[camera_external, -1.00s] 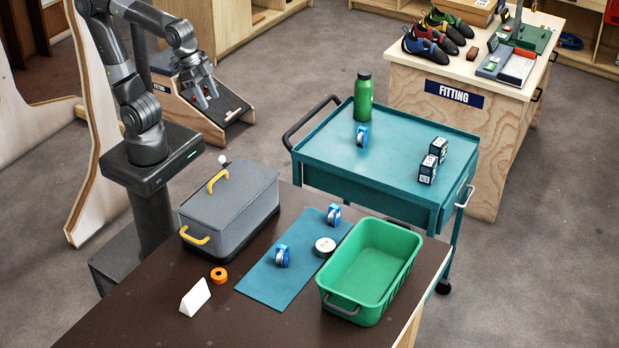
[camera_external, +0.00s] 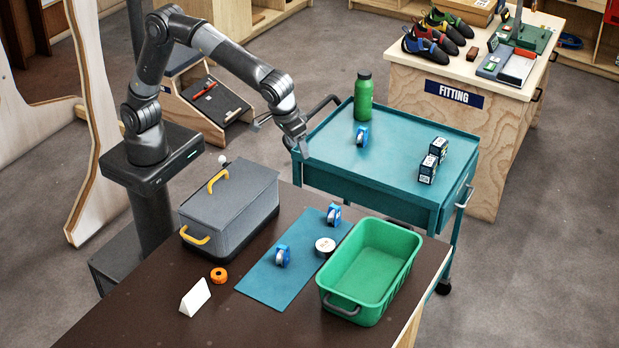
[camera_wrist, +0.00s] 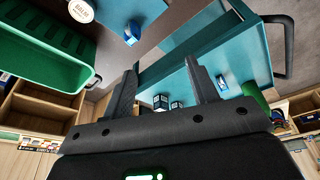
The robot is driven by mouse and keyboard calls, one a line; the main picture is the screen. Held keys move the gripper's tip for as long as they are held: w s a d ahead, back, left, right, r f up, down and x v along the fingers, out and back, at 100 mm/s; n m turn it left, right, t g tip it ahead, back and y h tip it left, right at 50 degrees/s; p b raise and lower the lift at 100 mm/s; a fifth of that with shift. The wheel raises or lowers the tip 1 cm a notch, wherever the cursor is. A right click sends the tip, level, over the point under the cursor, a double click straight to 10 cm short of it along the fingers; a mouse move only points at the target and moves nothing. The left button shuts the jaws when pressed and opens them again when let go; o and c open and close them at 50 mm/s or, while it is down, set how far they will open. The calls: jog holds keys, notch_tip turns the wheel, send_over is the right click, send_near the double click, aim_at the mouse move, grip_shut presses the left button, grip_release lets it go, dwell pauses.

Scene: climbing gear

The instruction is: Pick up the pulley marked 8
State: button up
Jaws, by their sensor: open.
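Three blue-and-white pulleys are in the external view; no number is legible on any. One pulley (camera_external: 282,256) stands near the middle of a blue mat (camera_external: 262,286), another pulley (camera_external: 334,214) at the mat's far end, and a third pulley (camera_external: 361,135) on the teal cart (camera_external: 400,165) near a green bottle (camera_external: 364,97). My gripper (camera_external: 298,143) hangs at the cart's left edge, above and apart from the pulleys. In the wrist view my gripper (camera_wrist: 162,65) has its fingers spread and empty. A mat pulley (camera_wrist: 132,33) and the cart pulley (camera_wrist: 222,82) show beyond them.
Small boxes (camera_external: 433,160) stand on the cart, whose middle is clear.

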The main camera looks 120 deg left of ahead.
aim_at(334, 208)
jog(key=w+f+n, duration=0.1)
jog(key=w+f, duration=0.2)
jog(key=f, duration=0.3)
jog(key=w+a+f+n+y, duration=0.1)
jog(key=w+f+n, duration=0.1)
jog(key=w+f, duration=0.2)
jog(key=w+f+n+g, duration=0.1)
jog(key=w+f, duration=0.3)
jog(key=f, duration=0.4)
jog(key=shift+a+f+n+y, duration=0.2)
jog(key=shift+f+n+y, duration=0.1)
jog(key=shift+f, duration=0.05)
jog(key=shift+s+x, duration=0.15)
jog(key=shift+x, duration=1.2)
jog(key=shift+s+x, duration=0.15)
jog(key=shift+x, duration=1.2)
jog(key=shift+a, duration=0.15)
jog(key=shift+c, duration=0.4)
jog(key=shift+r, duration=0.1)
jog(key=c, duration=1)
